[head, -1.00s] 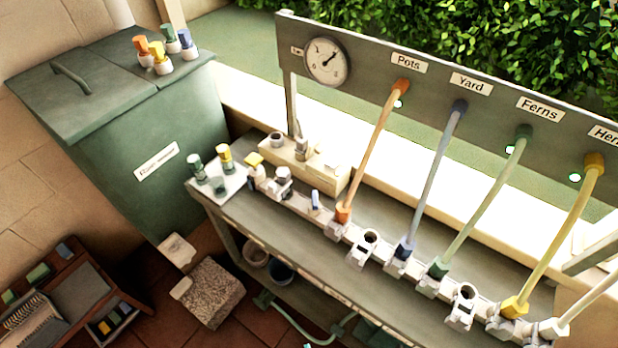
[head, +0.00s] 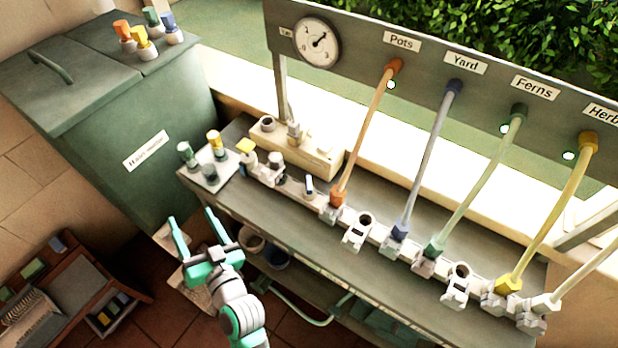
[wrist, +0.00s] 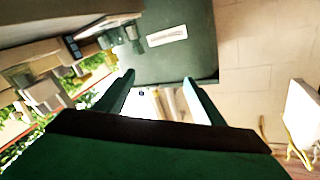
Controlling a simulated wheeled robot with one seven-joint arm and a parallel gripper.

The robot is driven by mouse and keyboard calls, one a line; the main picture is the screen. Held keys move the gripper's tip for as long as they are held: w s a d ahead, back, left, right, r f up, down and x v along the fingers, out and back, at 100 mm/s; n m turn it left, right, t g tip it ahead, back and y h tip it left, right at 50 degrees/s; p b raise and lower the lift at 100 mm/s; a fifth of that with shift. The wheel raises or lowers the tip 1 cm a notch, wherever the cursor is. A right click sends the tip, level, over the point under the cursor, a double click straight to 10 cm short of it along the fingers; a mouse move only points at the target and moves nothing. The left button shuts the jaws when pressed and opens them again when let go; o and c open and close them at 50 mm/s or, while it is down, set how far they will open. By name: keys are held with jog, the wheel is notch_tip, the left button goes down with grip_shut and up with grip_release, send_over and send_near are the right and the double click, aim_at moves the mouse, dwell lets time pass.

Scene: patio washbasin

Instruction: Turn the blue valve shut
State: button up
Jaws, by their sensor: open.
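A blue hose fitting (head: 397,238) sits further right on the same manifold. My gripper (head: 194,222) is open and empty, in front of the bench's left end. It is left of the blue lever and well apart from it. In the wrist view, my gripper (wrist: 160,88) shows its two fingers spread with nothing held. I cannot make out the blue lever in that view.
A green bin (head: 130,140) with several colored fittings on its lid stands at the left. A white tray (head: 228,172) with fittings sits on the bench's left end. Hoses rise to the labelled panel (head: 432,90). A wooden rack (head: 75,280) stands at lower left.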

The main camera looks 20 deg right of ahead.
jog(key=w+a+r+n+g+y, duration=0.3)
jog(key=w+r+n+y, duration=0.1)
jog(key=w+r+n, duration=0.15)
jog(key=w+a+r+n+g+y, duration=0.2)
jog(key=w+a+r+n+y, duration=0.1)
jog(key=w+r+n, duration=0.3)
jog(key=n+g+h, duration=0.6)
jog(key=g+h, duration=0.4)
jog(key=g, duration=0.1)
send_over(309, 182)
jog(key=w+a, duration=0.4)
jog(key=a, duration=0.5)
jog(key=x, duration=0.3)
jog(key=shift+s+d+f, duration=0.1)
jog(key=shift+s+f, duration=0.15)
jog(key=shift+f, duration=0.15)
jog(key=s+d+r+g+h, duration=0.15)
jog(key=s+d, duration=0.25)
jog(key=d, duration=0.5)
jog(key=shift+h, duration=0.25)
notch_tip(309, 182, down, 10)
jog(key=shift+d+f, duration=0.15)
jog(key=shift+f, duration=0.1)
jog(key=shift+m, duration=0.25)
jog(key=c, duration=1)
